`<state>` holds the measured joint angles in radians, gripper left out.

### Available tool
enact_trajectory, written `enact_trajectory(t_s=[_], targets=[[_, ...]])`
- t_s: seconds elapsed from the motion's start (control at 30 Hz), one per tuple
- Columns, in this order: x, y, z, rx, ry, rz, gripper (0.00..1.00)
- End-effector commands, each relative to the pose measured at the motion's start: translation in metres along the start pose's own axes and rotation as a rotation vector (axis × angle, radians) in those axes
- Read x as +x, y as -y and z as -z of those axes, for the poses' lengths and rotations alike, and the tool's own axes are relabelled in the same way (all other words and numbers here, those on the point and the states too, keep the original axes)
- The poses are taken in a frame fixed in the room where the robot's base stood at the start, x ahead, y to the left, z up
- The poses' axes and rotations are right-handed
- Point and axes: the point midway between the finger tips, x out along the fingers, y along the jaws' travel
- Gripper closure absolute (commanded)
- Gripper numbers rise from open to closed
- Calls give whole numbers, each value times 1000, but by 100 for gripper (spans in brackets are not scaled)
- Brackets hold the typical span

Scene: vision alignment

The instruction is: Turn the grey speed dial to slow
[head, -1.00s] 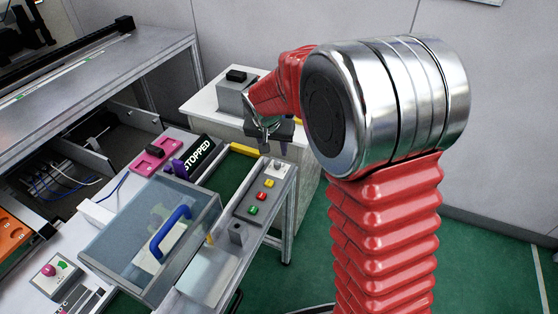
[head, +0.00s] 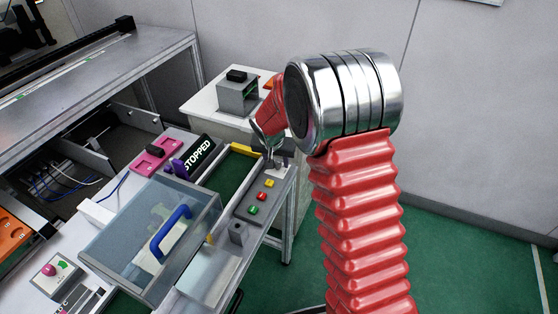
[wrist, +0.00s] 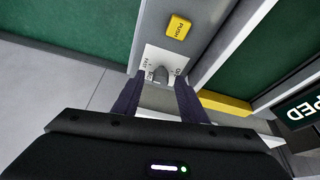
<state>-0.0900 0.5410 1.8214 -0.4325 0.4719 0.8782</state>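The grey speed dial (wrist: 160,75) sits on a white plate (wrist: 151,57) at the end of the grey control panel. Small lettering on the plate is too blurred to read surely. My gripper (wrist: 160,80) is open, with its two dark fingers on either side of the dial in the wrist view. I cannot tell whether the fingers touch it. In the head view my gripper (head: 272,158) is low over the panel's far end, where the dial is mostly hidden and the white plate (head: 278,172) shows partly.
A yellow push button (wrist: 178,27) is near the dial. Red (head: 261,196) and green (head: 252,210) buttons sit further along the panel. A black "STOPPED" sign (head: 198,155) stands left. A clear cover with a blue handle (head: 170,232) is nearer. A yellow bar (head: 243,149) lies beside my gripper.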

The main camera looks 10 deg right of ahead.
Motion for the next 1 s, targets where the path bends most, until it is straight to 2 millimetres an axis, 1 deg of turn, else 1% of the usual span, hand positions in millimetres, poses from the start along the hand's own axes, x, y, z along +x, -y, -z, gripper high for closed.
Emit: enact_trajectory(t_s=[0.13,0.67,0.7,0.73,0.8,1.0], targets=[[0,0,0,0,0,0,62],[0,-1,0,1,0,-1,99],[0,-1,0,1,1,-1,100],[1,-8,3,3,1,-1,100],[0,-4,2,0,1,-2,100],[0,-3,0,-10,2,1,100]])
